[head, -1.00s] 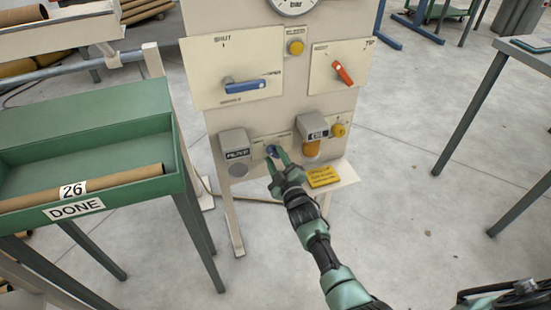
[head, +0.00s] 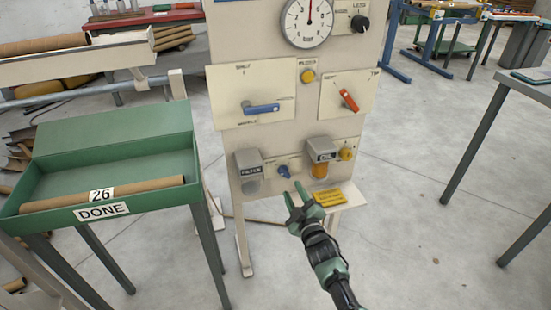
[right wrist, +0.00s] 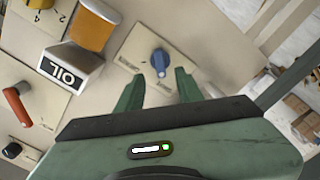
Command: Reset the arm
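My right gripper (head: 298,194) is in front of the lower part of the panel, open and empty. It is just below and apart from a small blue knob (head: 284,171). In the right wrist view the blue knob (right wrist: 159,61) sits on its pale plate beyond the two spread green fingers (right wrist: 157,92), with nothing between them. My left gripper is not in view.
The panel carries a blue lever (head: 262,108), a red lever (head: 349,101), a gauge (head: 307,20), a grey filter housing (head: 249,170) and an oil unit (head: 321,158). A green DONE tray (head: 110,143) stands left.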

